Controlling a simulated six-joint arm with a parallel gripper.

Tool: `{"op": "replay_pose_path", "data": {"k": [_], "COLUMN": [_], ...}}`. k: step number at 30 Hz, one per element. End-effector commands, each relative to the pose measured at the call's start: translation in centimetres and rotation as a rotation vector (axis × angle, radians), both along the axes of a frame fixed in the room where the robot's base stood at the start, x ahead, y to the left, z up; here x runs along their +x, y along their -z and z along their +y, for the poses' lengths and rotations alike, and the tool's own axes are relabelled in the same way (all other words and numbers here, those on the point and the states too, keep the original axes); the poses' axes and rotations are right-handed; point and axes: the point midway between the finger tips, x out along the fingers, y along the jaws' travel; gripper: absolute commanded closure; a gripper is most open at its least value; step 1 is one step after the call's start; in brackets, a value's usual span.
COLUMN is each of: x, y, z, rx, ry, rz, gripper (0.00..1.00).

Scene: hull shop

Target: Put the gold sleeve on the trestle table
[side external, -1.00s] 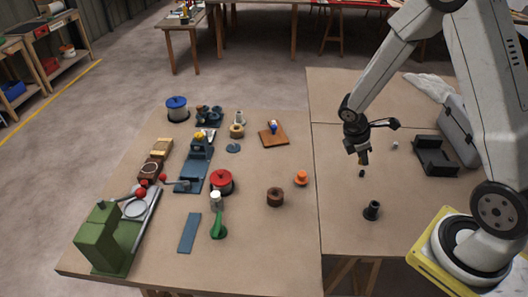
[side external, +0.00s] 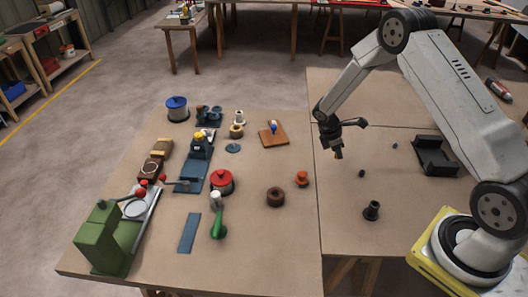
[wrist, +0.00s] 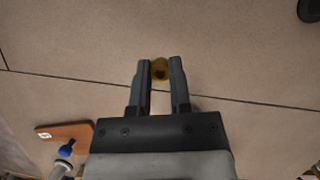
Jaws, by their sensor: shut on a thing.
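The gold sleeve (wrist: 160,68) is a small yellow-brown ring between the fingertips of my gripper (wrist: 160,75) in the wrist view. My gripper (side external: 338,153) is shut on it and hangs in the air near the seam between two wooden table tops in the side view. The sleeve is too small to make out clearly there. The left table top (side external: 255,240) carries most of the things; the right one (side external: 345,230) carries a few. I cannot tell which the task calls the trestle table.
On the left top are an orange knob (side external: 302,178), a brown ring (side external: 275,197), a red-lidded pot (side external: 222,181), a wooden board (side external: 273,136) and a green machine (side external: 104,240). A black fitting (side external: 372,210) and a dark holder (side external: 435,157) stand right. The left top's front right is bare.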

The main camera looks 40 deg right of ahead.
Motion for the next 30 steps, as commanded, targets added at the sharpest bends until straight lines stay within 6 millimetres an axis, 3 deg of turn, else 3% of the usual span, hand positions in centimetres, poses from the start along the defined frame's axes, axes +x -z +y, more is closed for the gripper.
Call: {"op": "replay_pose_path", "data": {"k": [6,20,30], "x": [1.2,1.9,1.9], "y": [1.6,2.6,5.5], "z": [-0.5,-0.7,-0.7], "rx": [0.0,0.0,0.001], "ry": [0.001,0.001,0.0], "rz": [0.002,0.0,0.0], "gripper": [1.0,1.0,1.0]}}
